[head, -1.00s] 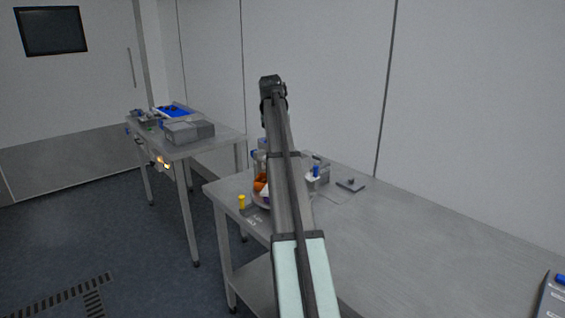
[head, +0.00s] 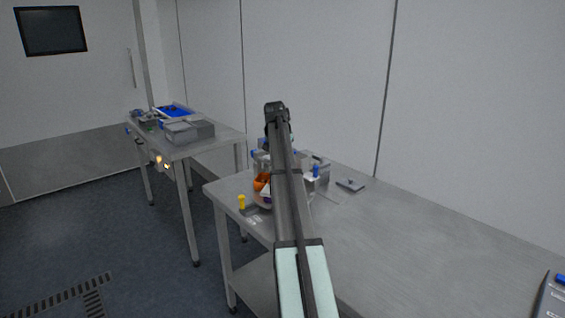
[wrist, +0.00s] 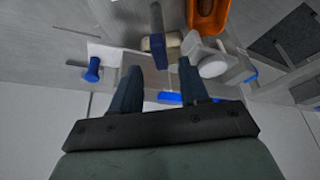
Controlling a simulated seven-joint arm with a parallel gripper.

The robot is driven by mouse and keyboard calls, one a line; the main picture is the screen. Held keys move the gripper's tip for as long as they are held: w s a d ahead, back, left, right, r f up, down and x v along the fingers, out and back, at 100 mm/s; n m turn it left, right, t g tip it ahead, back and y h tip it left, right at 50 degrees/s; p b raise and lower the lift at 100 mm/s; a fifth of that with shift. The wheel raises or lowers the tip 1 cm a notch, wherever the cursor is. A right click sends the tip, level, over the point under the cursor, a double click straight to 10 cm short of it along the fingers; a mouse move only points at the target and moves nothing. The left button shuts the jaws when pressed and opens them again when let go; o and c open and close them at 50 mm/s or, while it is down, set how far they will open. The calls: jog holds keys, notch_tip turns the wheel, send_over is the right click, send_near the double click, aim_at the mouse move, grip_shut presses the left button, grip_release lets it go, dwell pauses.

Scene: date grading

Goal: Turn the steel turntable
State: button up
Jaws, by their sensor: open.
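A round, pale object that may be the steel turntable (head: 263,203) sits on the near table, mostly hidden behind my arm in the head view. An orange tray (head: 261,182) is at it; an orange tray (wrist: 207,14) also shows at the top of the wrist view. My gripper (wrist: 158,84) is open, with nothing seen held between its two dark fingers. Beyond the fingertips is a cream block (wrist: 147,45) with a blue bar. I cannot tell whether the gripper touches anything.
A blue knob (wrist: 92,70) and a white round cap (wrist: 212,66) lie either side of the fingers. A yellow-topped post (head: 241,202) stands at the table's left edge. A second table (head: 215,142) with grey boxes is behind. The near table's right part (head: 420,255) is mostly clear.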

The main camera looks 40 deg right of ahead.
jog(key=shift+x, duration=2)
jog(key=shift+c, duration=0.3)
grip_shut()
